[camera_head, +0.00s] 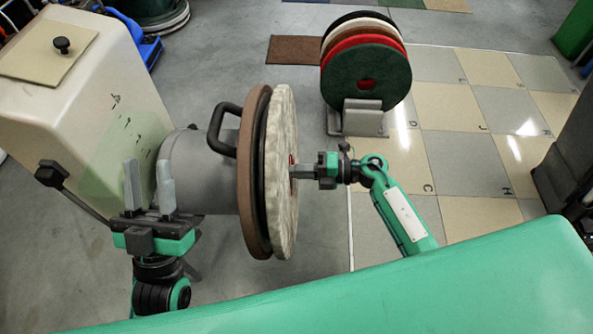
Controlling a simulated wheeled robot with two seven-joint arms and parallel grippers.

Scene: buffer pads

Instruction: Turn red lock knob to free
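The red lock knob (291,160) shows only as a sliver of red at the hub of a pale, mottled pad (283,205) on the floor machine. The machine lies with its pad facing right. My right gripper (294,171) reaches in from the right with its fingertips at the hub, at the knob. They hide most of the knob, and I cannot tell whether they are closed on it. My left gripper (148,172) is open and empty, fingers upward, in front of the machine's grey motor housing (200,170).
The machine's cream tank (90,110) stands at left, with a black handle (222,130) near the pad. A rack (360,120) of green, red, tan and black pads stands behind, on checkered tiles. My green body fills the front.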

